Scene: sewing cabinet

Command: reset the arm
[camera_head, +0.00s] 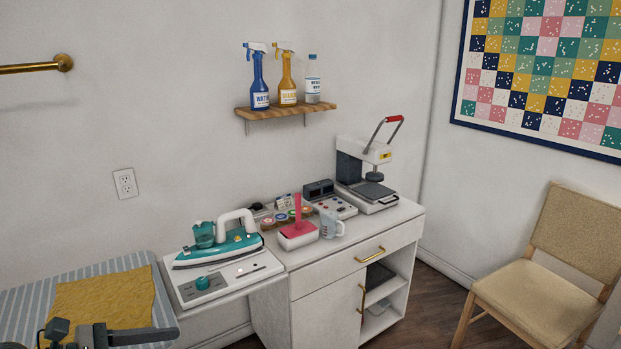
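Dark grey parts that look like my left gripper (88,338) show at the bottom left edge, over the front of the striped ironing board (28,300) and its yellow cloth (105,299). The frame cuts them off, and I cannot make out two fingertips or whether anything is between them. I cannot tell whether they touch the board or the cloth. My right gripper and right arm are not in view.
A teal iron (215,250) rests on a white station beside the board. The white cabinet (335,275) holds a heat press (365,170), a measuring cup (331,225) and small items. Bottles stand on a wall shelf (285,111). A chair (545,280) is at right.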

